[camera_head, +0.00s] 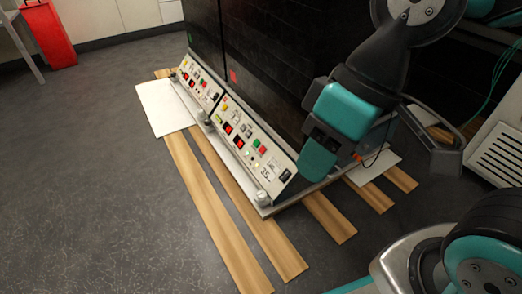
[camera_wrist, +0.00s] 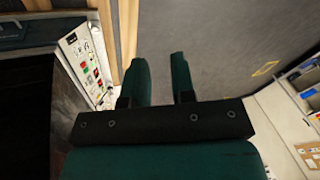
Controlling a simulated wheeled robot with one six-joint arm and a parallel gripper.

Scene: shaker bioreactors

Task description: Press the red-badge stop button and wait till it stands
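A red square badge (camera_head: 233,76) is on the front of the right dark shaker cabinet (camera_head: 275,65). Below it, a sloped white control panel (camera_head: 262,170) carries several red, green and white buttons. Two lit red buttons, one upper (camera_head: 228,129) and one lower (camera_head: 239,143), show there; I cannot read which is the stop. My gripper (camera_head: 318,160) hangs in front of the cabinet, right of this panel and apart from it. In the wrist view my gripper (camera_wrist: 164,62) has its two teal fingers apart with nothing between them. A button panel (camera_wrist: 87,62) lies left of the fingers.
A second, similar panel (camera_head: 197,84) adjoins on the left. Wooden planks (camera_head: 215,215) and a white sheet (camera_head: 164,107) lie on the grey floor. A red bin (camera_head: 50,35) stands far left. The floor in front of the panels is otherwise free.

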